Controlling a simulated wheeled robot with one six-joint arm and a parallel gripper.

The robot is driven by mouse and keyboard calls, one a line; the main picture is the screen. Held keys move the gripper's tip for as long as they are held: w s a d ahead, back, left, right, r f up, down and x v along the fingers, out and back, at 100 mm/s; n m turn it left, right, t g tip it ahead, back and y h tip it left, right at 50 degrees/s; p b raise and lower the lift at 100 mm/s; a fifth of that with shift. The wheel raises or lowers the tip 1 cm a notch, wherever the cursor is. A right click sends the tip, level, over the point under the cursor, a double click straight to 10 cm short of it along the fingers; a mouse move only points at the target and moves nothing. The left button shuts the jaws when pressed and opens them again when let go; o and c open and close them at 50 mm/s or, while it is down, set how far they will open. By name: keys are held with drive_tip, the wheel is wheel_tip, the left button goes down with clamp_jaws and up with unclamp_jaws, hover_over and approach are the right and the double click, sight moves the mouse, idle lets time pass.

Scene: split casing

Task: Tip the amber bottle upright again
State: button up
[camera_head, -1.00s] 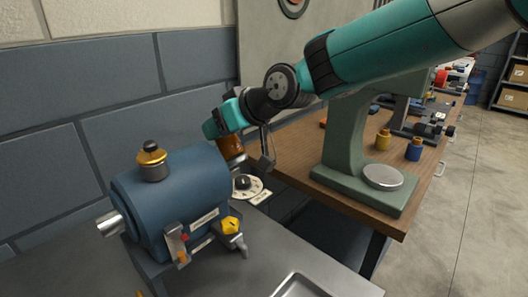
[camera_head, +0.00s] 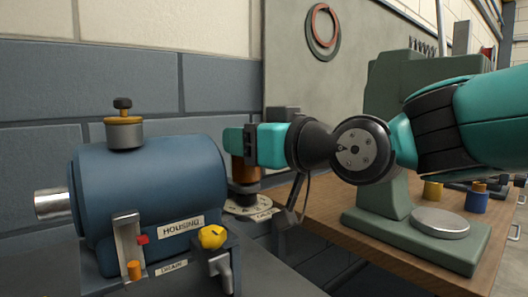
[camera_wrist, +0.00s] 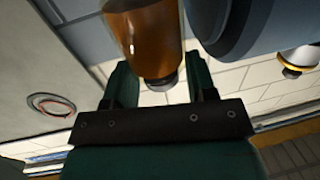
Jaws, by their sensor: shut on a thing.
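The amber bottle (camera_head: 242,170) shows below my gripper (camera_head: 240,142) in the head view, right of the blue housing (camera_head: 150,190). Its upper part is hidden by the gripper there. In the wrist view, which is upside down, the bottle (camera_wrist: 146,40) lies between the two green fingers of my gripper (camera_wrist: 160,68), which is shut on it. Its grey cap (camera_wrist: 162,83) points down in that picture, so the cap is at the top. The bottle looks close to upright. Whether its base touches anything is hidden.
A round dial card (camera_head: 250,208) with a dark knob is just below the bottle. The housing carries a brass cup (camera_head: 124,132) on top and a yellow knob (camera_head: 212,237). A green stand (camera_head: 385,195) on the wooden bench (camera_head: 335,225) is close on the right. The wall is behind.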

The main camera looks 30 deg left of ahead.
drive_tip(key=shift+s+f, duration=0.15)
drive_tip(key=shift+f, duration=0.15)
drive_tip(key=o, duration=1)
drive_tip(key=shift+d+r, duration=0.1)
drive_tip(key=shift+r, duration=0.05)
drive_tip(key=b+v, duration=0.2)
drive_tip(key=v, duration=1.5)
drive_tip(key=shift+d, duration=0.25)
